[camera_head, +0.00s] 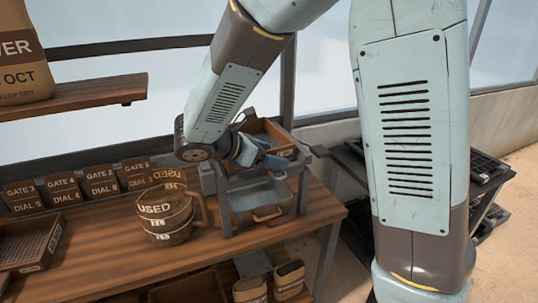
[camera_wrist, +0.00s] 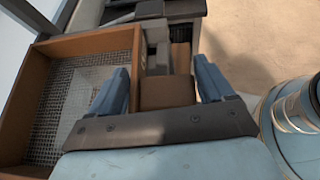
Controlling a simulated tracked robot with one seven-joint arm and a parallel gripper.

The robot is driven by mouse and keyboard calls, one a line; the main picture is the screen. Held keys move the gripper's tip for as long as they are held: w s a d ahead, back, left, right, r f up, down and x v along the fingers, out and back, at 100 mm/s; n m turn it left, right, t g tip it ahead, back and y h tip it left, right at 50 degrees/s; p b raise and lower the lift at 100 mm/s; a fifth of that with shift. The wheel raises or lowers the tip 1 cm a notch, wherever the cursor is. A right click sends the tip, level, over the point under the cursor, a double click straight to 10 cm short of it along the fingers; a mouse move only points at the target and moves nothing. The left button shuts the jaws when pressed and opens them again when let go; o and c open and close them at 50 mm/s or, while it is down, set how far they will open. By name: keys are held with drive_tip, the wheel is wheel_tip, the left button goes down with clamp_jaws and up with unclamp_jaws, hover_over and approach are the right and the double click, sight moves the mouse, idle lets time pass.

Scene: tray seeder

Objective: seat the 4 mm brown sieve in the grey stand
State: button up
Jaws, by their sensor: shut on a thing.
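The brown sieve (camera_head: 272,128) is a wooden frame on the upper part of the grey stand (camera_head: 226,205), which stands at the right end of the bench. My gripper (camera_head: 255,152) is at the sieve's near side. In the wrist view the sieve's frame (camera_wrist: 92,42) and mesh fill the left, and my blue fingers (camera_wrist: 164,72) close around a brown block, which looks like the sieve's grip. A grey post of the stand (camera_wrist: 157,38) shows just beyond. My wrist hides part of the sieve in the head view. I cannot tell if it lies fully level, or read its size.
A grey pan (camera_head: 258,194) with a brown handle sits lower in the stand. A brown jug marked USED (camera_head: 165,222) stands close to its left. Another mesh sieve (camera_head: 28,243) lies at the bench's left. Several gate and dial cards (camera_head: 100,183) line the back.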

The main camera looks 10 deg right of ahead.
drive_tip(key=shift+d+f, duration=0.25)
drive_tip(key=shift+f, duration=0.1)
idle(0.7)
drive_tip(key=shift+d+f, duration=0.15)
drive_tip(key=shift+f, duration=0.2)
idle(0.4)
drive_tip(key=o, duration=1.6)
drive_tip(key=shift+c, duration=0.2)
drive_tip(key=v, duration=1.4)
drive_tip(key=s+d+r+m+y, duration=0.2)
drive_tip(key=s+d+m+y, duration=0.1)
drive_tip(key=d+m, duration=0.4)
drive_tip(key=s+d+r+m+y, duration=0.1)
drive_tip(key=s+d+m+y, duration=0.3)
drive_tip(key=d+m, duration=0.4)
drive_tip(key=s+d+r+m+y, duration=0.2)
drive_tip(key=s+d+m+y, duration=0.2)
drive_tip(key=d+m, duration=0.3)
drive_tip(key=s+d, duration=0.1)
drive_tip(key=d, duration=0.3)
drive_tip(key=shift+r+m, duration=0.3)
